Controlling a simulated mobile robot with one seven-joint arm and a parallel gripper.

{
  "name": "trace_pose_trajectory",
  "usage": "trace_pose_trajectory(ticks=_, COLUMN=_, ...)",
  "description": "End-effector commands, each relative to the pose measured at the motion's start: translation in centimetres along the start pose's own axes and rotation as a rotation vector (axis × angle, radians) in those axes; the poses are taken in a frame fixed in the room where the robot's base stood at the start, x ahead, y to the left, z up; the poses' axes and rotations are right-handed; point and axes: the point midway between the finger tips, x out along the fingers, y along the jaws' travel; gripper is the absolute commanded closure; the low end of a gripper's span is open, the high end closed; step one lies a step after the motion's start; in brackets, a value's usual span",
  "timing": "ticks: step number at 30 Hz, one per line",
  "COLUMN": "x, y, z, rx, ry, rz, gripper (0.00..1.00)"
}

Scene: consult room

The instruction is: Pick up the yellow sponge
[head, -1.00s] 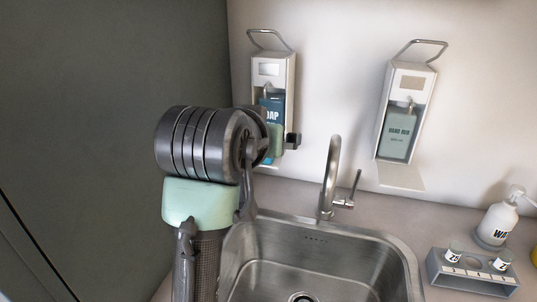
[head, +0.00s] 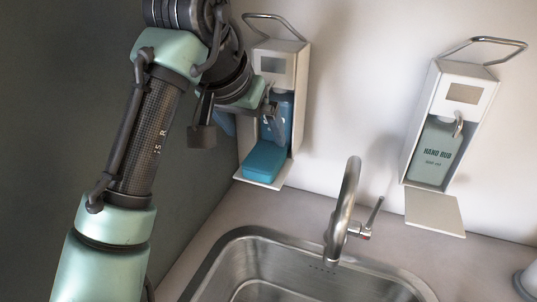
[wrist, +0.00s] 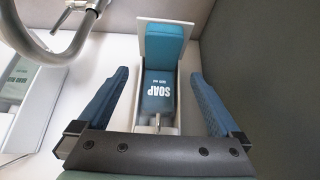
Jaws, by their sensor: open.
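No yellow sponge shows in the current views. A blue block (head: 265,160) lies on the bottom tray of the left wall dispenser (head: 272,62), in front of a blue soap bottle (head: 283,118). In the wrist view the block (wrist: 164,42) shows above the bottle (wrist: 159,93). My gripper (wrist: 158,75) is open, its two blue fingers spread to either side of the dispenser. Nothing shows held between them. In the head view my gripper (head: 246,118) is beside the left dispenser, partly hidden by my arm. I cannot tell whether it touches the dispenser.
A metal sink (head: 290,280) with a tall tap (head: 345,205) is set in the counter. A hand-rub dispenser (head: 452,110) hangs on the wall at right, with its wire lever above. A dark wall (head: 60,100) bounds the left. Counter shows right of the tap.

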Motion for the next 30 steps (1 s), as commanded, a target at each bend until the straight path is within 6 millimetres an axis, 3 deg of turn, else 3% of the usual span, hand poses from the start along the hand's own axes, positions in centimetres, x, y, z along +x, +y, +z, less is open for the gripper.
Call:
trace_pose_trajectory(ticks=6, x=3.9, y=0.0, z=0.0, rx=-0.001, ry=-0.002, rz=0.001, gripper=0.0)
trace_pose_trajectory(ticks=14, x=5.8, y=-0.1, z=-0.1, rx=-0.001, ry=0.0, rz=0.0, gripper=0.0)
trace_pose_trajectory(ticks=21, x=9.3, y=-0.4, z=-0.3, rx=0.0, ry=0.0, rz=0.001, gripper=0.0)
trace_pose_trajectory(ticks=30, x=10.2, y=-0.4, z=-0.3, rx=0.001, ry=0.003, rz=0.0, gripper=0.0)
